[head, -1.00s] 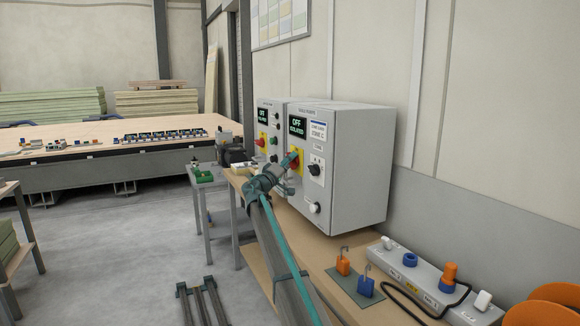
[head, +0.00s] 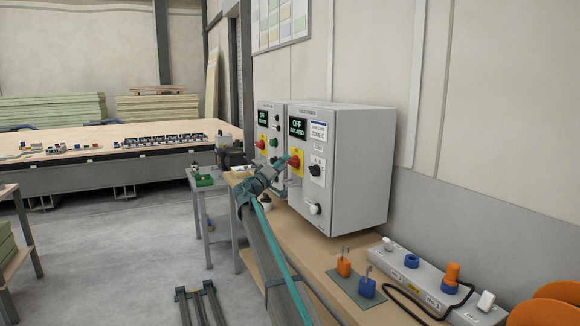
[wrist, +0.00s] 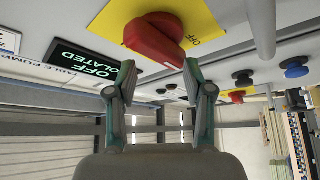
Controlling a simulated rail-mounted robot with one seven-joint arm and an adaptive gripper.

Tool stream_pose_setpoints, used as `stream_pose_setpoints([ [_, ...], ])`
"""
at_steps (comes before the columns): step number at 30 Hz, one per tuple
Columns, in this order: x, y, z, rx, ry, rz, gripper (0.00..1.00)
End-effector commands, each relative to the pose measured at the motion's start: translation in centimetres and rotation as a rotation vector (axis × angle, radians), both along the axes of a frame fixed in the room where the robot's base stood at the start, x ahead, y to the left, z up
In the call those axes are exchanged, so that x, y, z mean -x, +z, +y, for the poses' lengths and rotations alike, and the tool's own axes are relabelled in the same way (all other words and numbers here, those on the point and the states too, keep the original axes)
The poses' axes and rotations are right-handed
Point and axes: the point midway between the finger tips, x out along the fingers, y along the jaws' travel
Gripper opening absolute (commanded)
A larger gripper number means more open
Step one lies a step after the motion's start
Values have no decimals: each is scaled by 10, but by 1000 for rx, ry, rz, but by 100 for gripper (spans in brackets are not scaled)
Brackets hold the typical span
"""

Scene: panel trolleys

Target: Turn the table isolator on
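The table isolator is a red rotary handle (head: 296,160) on a yellow plate, on the front of the nearer grey cabinet (head: 345,170). The display (head: 297,127) above it reads OFF ISOLATED. In the wrist view the red handle (wrist: 155,40) sits on its yellow plate beside the same display (wrist: 97,66), with the word OFF near its end. My gripper (head: 282,165) is just in front of the handle. In the wrist view its two fingers (wrist: 148,88) are spread apart with nothing between their tips. The handle lies just beyond the tips; whether they touch it is unclear.
Below the handle's right are a black knob (head: 316,170) and a white knob (head: 314,208). A second cabinet (head: 268,112) with its own display and red switch stands behind. Orange (head: 344,267) and blue (head: 367,288) padlocks stand on the bench (head: 325,262) to the right.

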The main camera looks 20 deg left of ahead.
Motion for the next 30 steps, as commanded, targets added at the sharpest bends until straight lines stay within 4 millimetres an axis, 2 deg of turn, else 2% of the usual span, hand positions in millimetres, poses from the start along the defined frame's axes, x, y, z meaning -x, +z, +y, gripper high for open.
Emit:
stream_pose_setpoints([
  [8,7,-1,8,-1,2,0,52],
  [21,46,-2,46,-1,0,0,52],
  [30,49,0,50,0,0,0,52],
])
